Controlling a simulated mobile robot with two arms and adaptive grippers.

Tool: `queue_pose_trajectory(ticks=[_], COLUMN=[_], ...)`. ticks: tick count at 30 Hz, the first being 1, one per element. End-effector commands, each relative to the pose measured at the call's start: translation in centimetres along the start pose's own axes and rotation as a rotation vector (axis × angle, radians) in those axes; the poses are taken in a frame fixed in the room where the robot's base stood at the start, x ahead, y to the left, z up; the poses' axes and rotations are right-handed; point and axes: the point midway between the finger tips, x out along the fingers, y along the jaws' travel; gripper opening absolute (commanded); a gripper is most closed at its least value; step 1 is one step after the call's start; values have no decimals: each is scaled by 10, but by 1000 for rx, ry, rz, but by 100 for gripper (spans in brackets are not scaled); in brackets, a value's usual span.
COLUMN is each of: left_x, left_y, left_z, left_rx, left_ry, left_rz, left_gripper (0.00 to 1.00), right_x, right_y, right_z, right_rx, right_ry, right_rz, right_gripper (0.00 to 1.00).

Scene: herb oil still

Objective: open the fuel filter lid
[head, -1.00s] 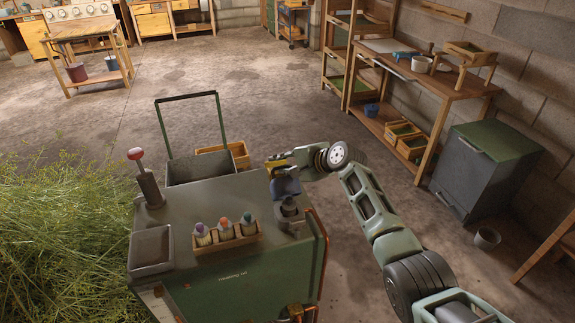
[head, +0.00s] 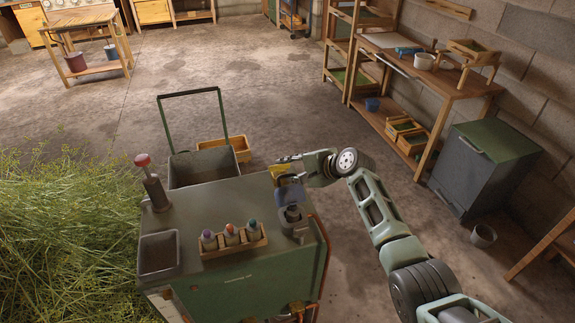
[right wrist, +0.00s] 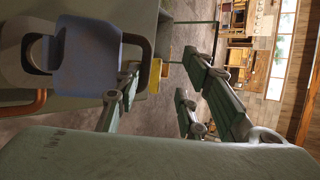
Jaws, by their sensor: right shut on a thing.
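In the right wrist view the lid (right wrist: 88,62) is a blue plate beside the round cup (right wrist: 38,55). My right gripper (head: 284,167) is at the lid's upper edge, shut on it; the exact contact is hard to see. My left gripper is not in view.
A wooden rack with several coloured-top bottles (head: 231,240) stands left of the filter. A lever with a red knob (head: 142,160) rises at the machine's left. Cut herbs (head: 65,230) fill the left floor. A workbench (head: 440,78) stands along the right wall.

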Motion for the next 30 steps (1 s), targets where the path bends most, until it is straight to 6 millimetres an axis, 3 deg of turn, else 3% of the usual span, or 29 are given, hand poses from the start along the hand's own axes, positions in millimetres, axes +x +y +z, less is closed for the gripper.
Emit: queue_pose_trajectory(ticks=[1,18,30], left_x=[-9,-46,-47], left_y=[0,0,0], left_z=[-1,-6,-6], left_rx=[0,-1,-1], left_ry=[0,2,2], left_rz=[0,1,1], left_gripper=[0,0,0], right_x=[-16,-42,-42], right_y=[-32,-38,-36], right_z=[-7,-5,-5], right_rx=[-15,-13,-11], right_ry=[21,16,14], right_rz=[-51,-38,-34], right_gripper=[16,16,16])
